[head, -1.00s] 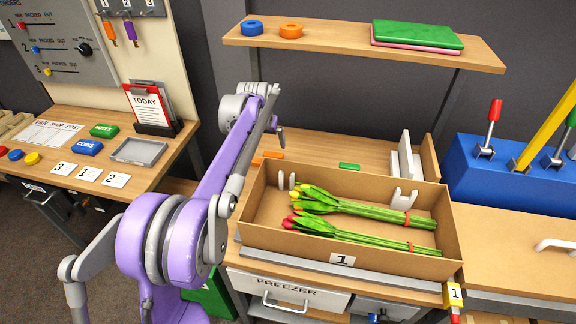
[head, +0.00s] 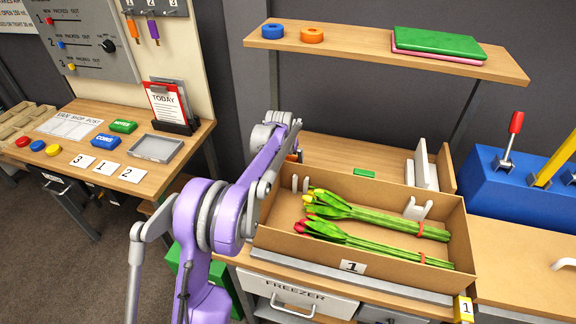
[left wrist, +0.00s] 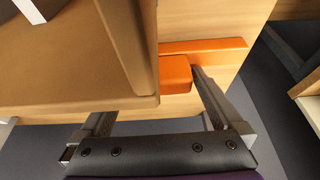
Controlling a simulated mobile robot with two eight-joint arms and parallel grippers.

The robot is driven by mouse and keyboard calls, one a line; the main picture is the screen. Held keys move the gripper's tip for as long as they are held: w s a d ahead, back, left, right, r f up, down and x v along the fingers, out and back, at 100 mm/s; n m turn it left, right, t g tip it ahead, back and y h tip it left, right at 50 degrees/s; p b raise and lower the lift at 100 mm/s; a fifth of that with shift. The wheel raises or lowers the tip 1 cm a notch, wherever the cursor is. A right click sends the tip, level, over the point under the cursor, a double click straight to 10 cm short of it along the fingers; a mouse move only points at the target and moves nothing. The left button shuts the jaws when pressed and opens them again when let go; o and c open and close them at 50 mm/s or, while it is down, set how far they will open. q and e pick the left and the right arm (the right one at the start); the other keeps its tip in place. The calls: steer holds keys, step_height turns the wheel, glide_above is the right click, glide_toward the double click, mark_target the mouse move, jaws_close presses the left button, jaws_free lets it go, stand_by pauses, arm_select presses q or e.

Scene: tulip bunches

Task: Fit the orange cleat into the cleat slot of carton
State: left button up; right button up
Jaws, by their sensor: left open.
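The carton (head: 370,267) is an open brown box marked 1, on the wooden bench. Two white forked pieces stand at its back wall, one at left (head: 300,184), one nearer the right (head: 417,209). The orange cleat (left wrist: 175,76) lies on the bench beside a carton wall in the left wrist view, a block joined to a flat bar. In the head view my arm mostly hides it. My left gripper (left wrist: 153,94) is open over the bench; its right finger is close beside the block. The carton partly covers the left finger. My right gripper is not in view.
Two tulip bunches (head: 380,218) lie in the carton. A small green piece (head: 364,173) lies behind it, and a white upright holder (head: 425,167) stands at the back right. A shelf (head: 370,54) hangs above; a blue tool block (head: 485,185) stands at right.

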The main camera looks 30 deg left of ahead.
arm_select(q)
steer(key=c, duration=1.1)
steer(key=shift+c, duration=0.2)
